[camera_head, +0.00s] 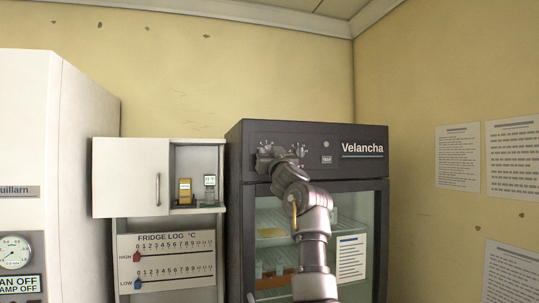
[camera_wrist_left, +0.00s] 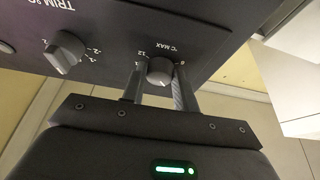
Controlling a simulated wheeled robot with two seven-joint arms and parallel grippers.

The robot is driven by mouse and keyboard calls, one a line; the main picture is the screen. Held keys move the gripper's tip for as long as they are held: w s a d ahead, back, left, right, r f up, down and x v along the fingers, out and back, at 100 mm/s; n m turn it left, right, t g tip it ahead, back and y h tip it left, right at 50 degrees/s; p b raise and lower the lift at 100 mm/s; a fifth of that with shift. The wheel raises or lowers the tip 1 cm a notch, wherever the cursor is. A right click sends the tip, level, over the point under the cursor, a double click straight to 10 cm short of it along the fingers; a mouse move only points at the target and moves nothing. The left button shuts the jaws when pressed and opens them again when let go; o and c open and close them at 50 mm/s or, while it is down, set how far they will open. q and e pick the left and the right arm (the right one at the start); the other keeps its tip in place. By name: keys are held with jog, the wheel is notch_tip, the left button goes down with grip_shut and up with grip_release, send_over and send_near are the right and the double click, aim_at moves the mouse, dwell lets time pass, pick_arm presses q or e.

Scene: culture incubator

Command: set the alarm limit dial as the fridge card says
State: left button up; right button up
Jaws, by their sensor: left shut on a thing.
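The alarm limit dial (camera_wrist_left: 160,71), a small grey knob marked °C MAX with numbers around it, is on the dark top panel of the Velancha fridge (camera_head: 240,180). My left gripper (camera_wrist_left: 158,88) is shut on this dial, one finger on each side, as the left wrist view shows. In the head view my left gripper (camera_head: 270,158) is against the panel's left part and hides the dial. I cannot read the dial's setting for sure. A white card (camera_head: 351,258) hangs on the fridge's glass door; its print is too small to read. My right gripper is not in view.
A second knob marked TRIM (camera_wrist_left: 66,52) is beside the dial; it also shows in the head view (camera_head: 299,151). A TEST button (camera_head: 326,159) is further right. A FRIDGE LOG board (camera_head: 168,262) with sliders and a white cabinet (camera_head: 130,178) are left of the fridge.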

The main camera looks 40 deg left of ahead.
pick_arm(q)
jog(key=shift+n, duration=0.4)
jog(key=n+g, duration=0.1)
jog(key=n, duration=0.1)
jog(key=n+g+y, duration=0.1)
jog(key=n, duration=0.2)
jog(key=shift+w+d+g, duration=0.15)
jog(key=shift+g, duration=0.25)
jog(key=shift+w+d+r+n+g+y, duration=0.15)
jog(key=shift+n+g, duration=0.5)
jog(key=shift+n, duration=0.65)
jog(key=shift+s+a+n+g+y, duration=0.1)
jog(key=shift+n+g+y, duration=0.15)
jog(key=shift+n+g, duration=0.75)
jog(key=shift+w+n+t, duration=0.1)
jog(key=shift+n+t, duration=0.25)
jog(key=shift+n, duration=0.15)
jog(key=o, duration=1)
jog(key=shift+c, duration=0.2)
